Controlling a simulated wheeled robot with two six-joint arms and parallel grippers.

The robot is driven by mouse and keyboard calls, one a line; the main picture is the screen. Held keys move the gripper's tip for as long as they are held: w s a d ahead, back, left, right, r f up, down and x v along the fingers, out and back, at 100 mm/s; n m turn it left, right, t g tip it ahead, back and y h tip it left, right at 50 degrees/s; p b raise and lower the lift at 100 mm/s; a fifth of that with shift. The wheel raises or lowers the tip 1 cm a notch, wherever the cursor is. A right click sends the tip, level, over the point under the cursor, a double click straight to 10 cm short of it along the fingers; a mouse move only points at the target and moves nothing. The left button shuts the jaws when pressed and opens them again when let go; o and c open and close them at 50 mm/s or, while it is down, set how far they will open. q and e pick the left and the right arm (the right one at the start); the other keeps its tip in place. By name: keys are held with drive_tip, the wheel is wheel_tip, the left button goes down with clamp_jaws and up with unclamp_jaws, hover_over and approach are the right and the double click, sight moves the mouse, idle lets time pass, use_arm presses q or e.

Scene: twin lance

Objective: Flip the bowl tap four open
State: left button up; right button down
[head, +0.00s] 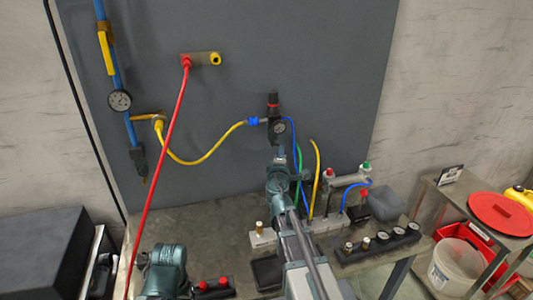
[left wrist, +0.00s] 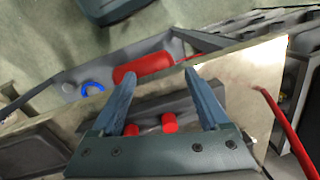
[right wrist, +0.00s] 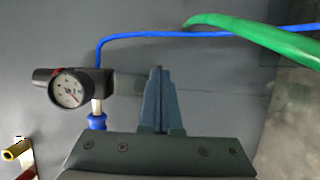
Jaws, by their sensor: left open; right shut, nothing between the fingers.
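No part labelled as bowl tap four can be picked out. The wall regulator (head: 273,105) has a black-and-red knob and a round gauge (head: 279,128). Its gauge also shows in the right wrist view (right wrist: 68,88), left of my fingers. My right gripper (head: 281,151) is shut and empty, just below the regulator; its fingers (right wrist: 159,72) hide what lies directly behind them. My left gripper (left wrist: 160,75) is open and empty in the left wrist view, above the bench, with a red cylinder (left wrist: 144,68) beyond its fingertips.
A yellow hose (head: 205,160) joins the regulator's left side. A red hose (head: 163,165) hangs at left. A blue hose (right wrist: 150,34) and a green hose (right wrist: 250,36) run near my right fingers. Red caps (left wrist: 168,122) lie below my left fingers. A black box (head: 45,250) stands at left.

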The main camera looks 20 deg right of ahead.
drive_tip(key=shift+w+d, duration=0.35)
drive_tip(key=shift+d, duration=0.35)
drive_tip(key=shift+w+d, duration=0.4)
drive_tip(key=shift+d, duration=0.3)
drive_tip(key=shift+w+d, duration=0.35)
drive_tip(key=shift+d, duration=0.35)
drive_tip(key=shift+s, duration=0.1)
drive_tip(key=s+d, duration=0.2)
drive_tip(key=s, duration=1)
drive_tip(key=shift+s+d, duration=0.15)
drive_tip(key=shift+s, duration=0.2)
idle(0.3)
